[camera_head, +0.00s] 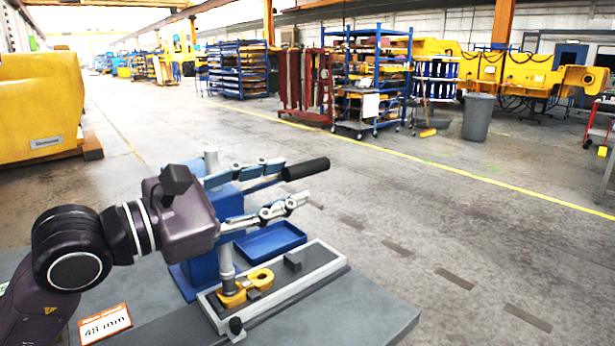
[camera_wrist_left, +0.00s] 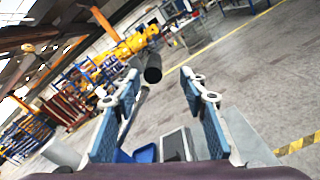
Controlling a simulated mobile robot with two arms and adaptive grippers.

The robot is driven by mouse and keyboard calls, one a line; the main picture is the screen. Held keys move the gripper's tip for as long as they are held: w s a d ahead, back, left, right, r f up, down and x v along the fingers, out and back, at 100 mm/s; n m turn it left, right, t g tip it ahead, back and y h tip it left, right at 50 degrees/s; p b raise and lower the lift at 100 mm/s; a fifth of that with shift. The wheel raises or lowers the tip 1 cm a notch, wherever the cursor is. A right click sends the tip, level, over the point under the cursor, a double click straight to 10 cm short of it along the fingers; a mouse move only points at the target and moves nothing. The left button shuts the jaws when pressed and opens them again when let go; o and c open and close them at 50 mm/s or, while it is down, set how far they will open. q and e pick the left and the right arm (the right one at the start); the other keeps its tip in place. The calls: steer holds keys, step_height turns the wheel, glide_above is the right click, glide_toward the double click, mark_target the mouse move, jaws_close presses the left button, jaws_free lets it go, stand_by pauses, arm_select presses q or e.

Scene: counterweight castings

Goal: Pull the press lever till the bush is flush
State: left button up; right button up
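The press lever is a metal rod with a black grip (camera_head: 306,169), sticking out to the right from the blue press (camera_head: 226,200). My left gripper (camera_head: 296,180) is open, its two fingers spread above and below the rod in the head view. In the left wrist view the black grip (camera_wrist_left: 152,71) shows between the fingers, near their tips, with a gap on each side. The press's grey ram (camera_head: 226,259) reaches down to a yellow casting (camera_head: 260,279) in the fixture. I cannot make out the bush or whether it is flush. My right gripper is not in view.
The fixture's light rail (camera_head: 300,287) holds a small dark block (camera_head: 292,262). A blue tray (camera_head: 270,252) lies behind it. A sign reading 48 mm (camera_head: 105,323) is on the grey bench (camera_head: 375,318). The floor right of the bench is clear.

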arm_select(q)
steer(key=v, duration=0.6)
steer(key=shift+s, duration=0.3)
steer(key=shift+r, duration=0.1)
steer(key=shift+r, duration=0.1)
